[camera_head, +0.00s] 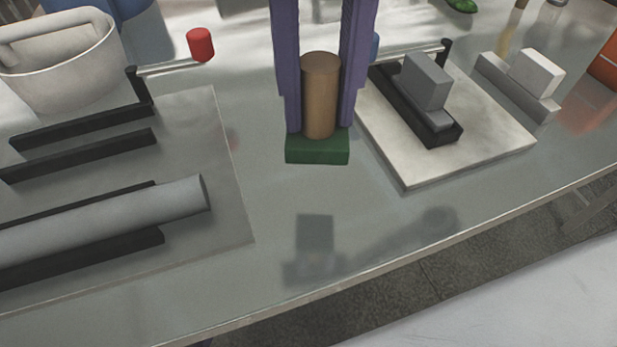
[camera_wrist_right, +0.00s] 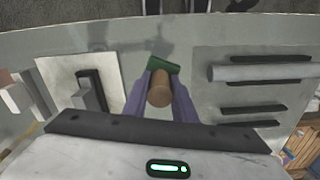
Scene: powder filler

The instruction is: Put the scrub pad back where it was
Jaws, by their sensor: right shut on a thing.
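The scrub pad has a green base (camera_head: 317,153) and a brown cylindrical handle (camera_head: 320,95). My right gripper (camera_head: 320,110) has purple fingers and is shut on the brown handle. It holds the pad upright above the grey table, between the two boards; a shadow and reflection show on the table below. In the right wrist view the handle (camera_wrist_right: 160,92) sits between the purple fingers, with the green base (camera_wrist_right: 163,64) beyond. My left gripper is not in view.
A grey board (camera_head: 225,190) with black rails and a grey cylinder (camera_head: 130,220) lies left. A pale board (camera_head: 500,150) with a black holder and grey block (camera_head: 426,80) lies right. A white tub (camera_head: 60,65) and a red cylinder (camera_head: 200,44) stand behind. The front middle table is clear.

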